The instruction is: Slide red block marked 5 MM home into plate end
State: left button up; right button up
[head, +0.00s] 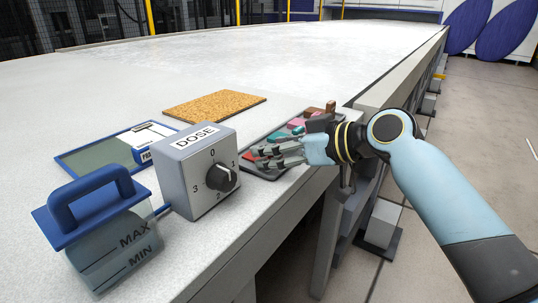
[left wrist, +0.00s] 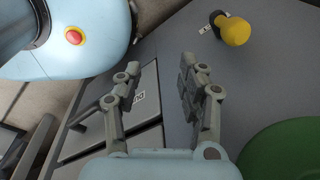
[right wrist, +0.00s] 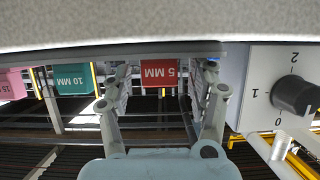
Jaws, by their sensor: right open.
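The red block marked 5 MM (right wrist: 160,73) shows upside down in the right wrist view, at the dark plate (right wrist: 90,55). My right gripper (right wrist: 163,80) is open, with one finger on each side of the block and gaps to both. In the head view, my right gripper (head: 266,154) is low over the near end of the plate (head: 264,174), at the table edge. The fingers partly hide the red block there. My left gripper (left wrist: 158,85) is open and empty in the left wrist view and is out of the head view.
A teal 10 MM block (right wrist: 71,80) and a pink block (right wrist: 12,84) sit beside the red one. The DOSE box (head: 196,180) stands close to the plate. A blue-handled container (head: 115,245) and a cork mat (head: 214,106) are further left. The left wrist view shows a yellow bulb (left wrist: 235,31).

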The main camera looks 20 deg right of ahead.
jog(key=shift+c, duration=0.3)
jog(key=c, duration=0.9)
